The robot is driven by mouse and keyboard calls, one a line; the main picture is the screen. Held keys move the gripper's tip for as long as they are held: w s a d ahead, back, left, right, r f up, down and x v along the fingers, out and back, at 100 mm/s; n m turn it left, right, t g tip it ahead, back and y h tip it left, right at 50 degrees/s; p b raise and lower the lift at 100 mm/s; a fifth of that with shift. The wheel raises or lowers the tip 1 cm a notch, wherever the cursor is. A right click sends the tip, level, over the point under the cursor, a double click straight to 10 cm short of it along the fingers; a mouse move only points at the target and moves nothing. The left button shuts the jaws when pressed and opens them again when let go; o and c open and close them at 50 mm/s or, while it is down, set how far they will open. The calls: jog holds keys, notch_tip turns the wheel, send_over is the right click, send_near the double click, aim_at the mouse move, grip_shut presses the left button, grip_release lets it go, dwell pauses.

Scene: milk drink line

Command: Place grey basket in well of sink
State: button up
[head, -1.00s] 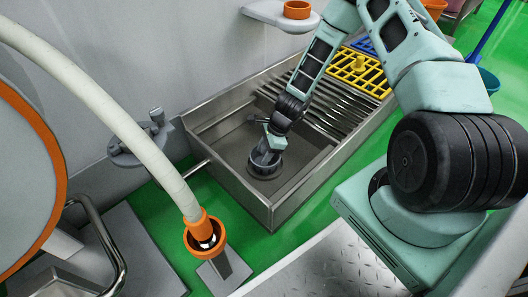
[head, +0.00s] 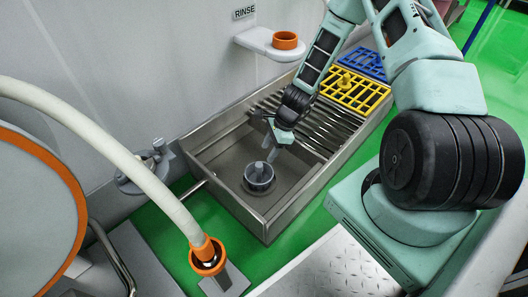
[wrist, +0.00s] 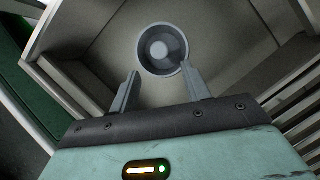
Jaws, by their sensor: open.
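The grey basket (head: 258,178) stands upright on the floor of the sink well, a round dark grey piece with a lighter knob in its middle. It also shows in the wrist view (wrist: 162,49), just beyond the fingertips. The sink (head: 262,222) is a steel trough with its well at the near left end. My gripper (head: 277,146) is above the basket and a little to its right, apart from it. In the wrist view my gripper (wrist: 161,85) has its two fingers spread with nothing between them.
A ribbed drainboard (head: 310,123) fills the sink's far part, with a yellow grid (head: 355,92) and a blue grid (head: 366,62) beyond. An orange ring (head: 285,41) sits on a wall shelf. A white hose (head: 130,148) curves down at the left.

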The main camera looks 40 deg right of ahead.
jog(key=s+a+r+n+g, duration=0.1)
jog(key=s+a+r+n, duration=0.2)
jog(key=a+r+n, duration=0.6)
jog(key=s+a+r+n+g, duration=0.1)
jog(key=s+a+r+n, duration=0.2)
jog(key=a+r+n, duration=0.7)
jog(key=s+a+r+n+h, duration=0.1)
jog(key=s+r+n, duration=0.4)
jog(key=s, duration=0.3)
jog(key=s+a+r+n+h, duration=0.2)
jog(key=s+r+n, duration=0.3)
jog(key=s+r, duration=0.3)
jog(key=shift+s+a+n+h, duration=0.3)
jog(key=shift+s, duration=0.45)
notch_tip(320, 180, up, 49)
jog(key=p, duration=4.8)
jog(key=shift+p, duration=0.35)
